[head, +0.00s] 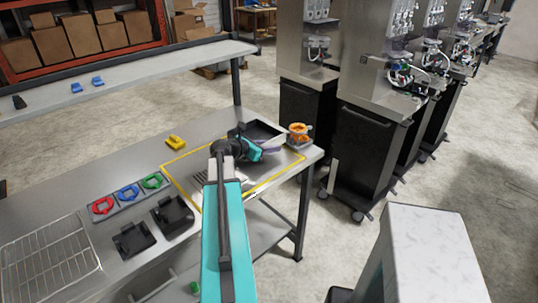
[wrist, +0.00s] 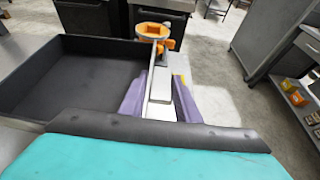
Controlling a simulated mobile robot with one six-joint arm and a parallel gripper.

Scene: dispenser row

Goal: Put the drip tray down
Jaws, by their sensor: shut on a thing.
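The drip tray (wrist: 85,72) is a black, open, shallow box. It fills the left of the wrist view and looks empty. In the head view the drip tray (head: 265,130) is at the far right part of the steel table, by the yellow outline (head: 283,172). My gripper (head: 270,145) is at the tray's near right side. In the wrist view the purple fingers of my gripper (wrist: 160,88) are shut on a pale grey piece beside the tray's right wall. The join to the tray is hidden. I cannot tell whether the tray's underside touches the table.
An orange-topped fitting (head: 299,133) stands at the table's right corner, close beyond the tray. A yellow piece (head: 175,142) lies behind the outline. Red, blue and green rings (head: 128,193), black holders (head: 173,215) and a wire rack (head: 48,262) are to the left.

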